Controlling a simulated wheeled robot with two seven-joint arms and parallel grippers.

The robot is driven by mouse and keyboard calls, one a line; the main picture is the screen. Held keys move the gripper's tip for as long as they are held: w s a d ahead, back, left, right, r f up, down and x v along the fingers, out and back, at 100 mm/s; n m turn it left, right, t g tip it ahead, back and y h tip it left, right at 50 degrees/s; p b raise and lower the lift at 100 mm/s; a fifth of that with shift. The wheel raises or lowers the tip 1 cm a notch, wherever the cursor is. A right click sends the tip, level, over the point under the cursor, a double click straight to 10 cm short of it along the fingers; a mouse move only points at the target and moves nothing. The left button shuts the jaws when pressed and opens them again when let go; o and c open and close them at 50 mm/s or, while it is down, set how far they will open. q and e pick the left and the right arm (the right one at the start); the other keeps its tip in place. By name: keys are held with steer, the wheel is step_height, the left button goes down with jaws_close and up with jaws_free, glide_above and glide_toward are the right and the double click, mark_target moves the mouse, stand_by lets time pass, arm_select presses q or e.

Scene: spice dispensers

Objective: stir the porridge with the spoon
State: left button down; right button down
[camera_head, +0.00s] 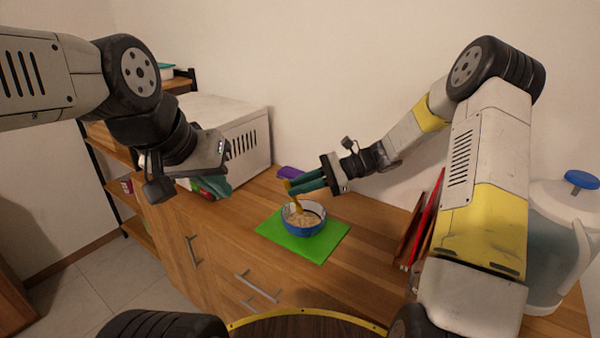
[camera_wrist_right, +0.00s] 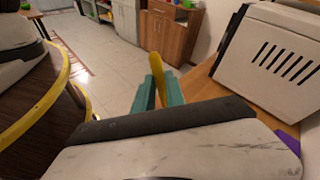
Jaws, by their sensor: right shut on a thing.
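A blue bowl (camera_head: 303,230) of beige, lumpy porridge (camera_head: 301,216) stands on a green mat (camera_head: 323,244) on the wooden counter. My right gripper (camera_head: 290,187) reaches in from the right, its teal fingers shut on a yellow spoon (camera_head: 297,202). The spoon slants down into the bowl; its lower end is at the porridge, and I cannot tell how deep. In the right wrist view the spoon's handle (camera_wrist_right: 155,63) stands up between the teal fingertips (camera_wrist_right: 158,80). My left gripper (camera_head: 214,187) is off to the left of the bowl, away from it; its finger gap is unclear.
A white vented appliance (camera_head: 235,130) stands on the counter behind my left gripper. A purple object (camera_head: 290,173) lies behind the spoon. Red and brown upright boards (camera_head: 425,220) and a blue-lidded dispenser (camera_head: 560,235) are at the right. Counter right of the mat is clear.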

steer(key=shift+w+d+f, duration=0.2)
steer(key=shift+w+f, duration=0.1)
steer(key=shift+f, duration=0.5)
steer(key=shift+w+d+f, duration=0.25)
steer(key=shift+w+f, duration=0.05)
steer(key=shift+f, duration=0.45)
steer(key=shift+w+d+f, duration=0.2)
steer(key=shift+w+f, duration=0.1)
steer(key=shift+f, duration=0.5)
steer(key=shift+w, duration=0.1)
